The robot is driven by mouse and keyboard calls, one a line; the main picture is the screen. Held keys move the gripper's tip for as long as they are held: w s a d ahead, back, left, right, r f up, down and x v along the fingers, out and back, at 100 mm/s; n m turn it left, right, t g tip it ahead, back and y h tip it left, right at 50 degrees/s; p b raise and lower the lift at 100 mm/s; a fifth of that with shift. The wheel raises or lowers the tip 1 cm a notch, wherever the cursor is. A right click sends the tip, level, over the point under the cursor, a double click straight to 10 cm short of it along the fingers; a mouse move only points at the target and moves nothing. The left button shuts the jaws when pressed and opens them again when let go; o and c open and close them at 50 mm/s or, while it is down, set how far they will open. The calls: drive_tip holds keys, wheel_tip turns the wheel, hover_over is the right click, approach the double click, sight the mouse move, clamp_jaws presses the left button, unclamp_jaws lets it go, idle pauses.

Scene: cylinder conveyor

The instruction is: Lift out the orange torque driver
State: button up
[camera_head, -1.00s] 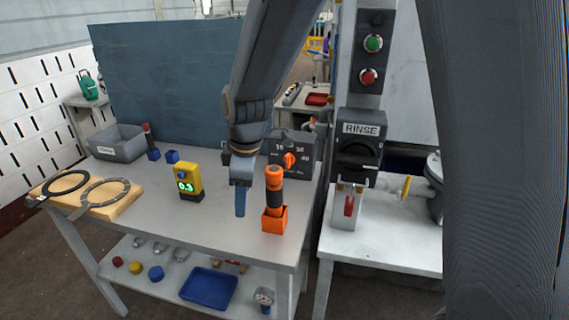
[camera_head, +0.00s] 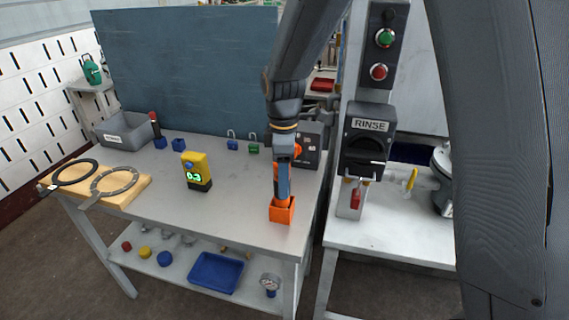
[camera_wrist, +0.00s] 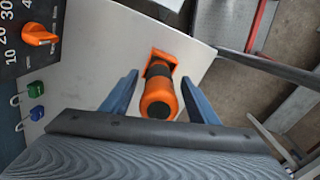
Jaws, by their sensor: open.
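The orange torque driver (camera_wrist: 158,97) stands in an orange square holder (camera_head: 282,212) at the front right of the workbench. It has an orange end and a black grip band. My gripper (camera_head: 283,190) points down in front of it in the head view and hides most of the driver. In the wrist view my gripper (camera_wrist: 165,92) is open, with one blue finger on each side of the driver. I see gaps between the fingers and the driver.
A dial box (camera_head: 308,146) stands close behind the driver. A yellow gauge (camera_head: 196,172) and a wooden board (camera_head: 100,184) with two rings are to the left. Blue and green padlocks (camera_head: 253,149) sit behind. The RINSE post (camera_head: 366,140) rises at the right.

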drive_tip(key=shift+f, duration=1.1)
clamp_jaws()
drive_tip(key=c, duration=0.9)
unclamp_jaws()
drive_tip(key=shift+c, duration=1.6)
drive_tip(key=shift+r, duration=0.1)
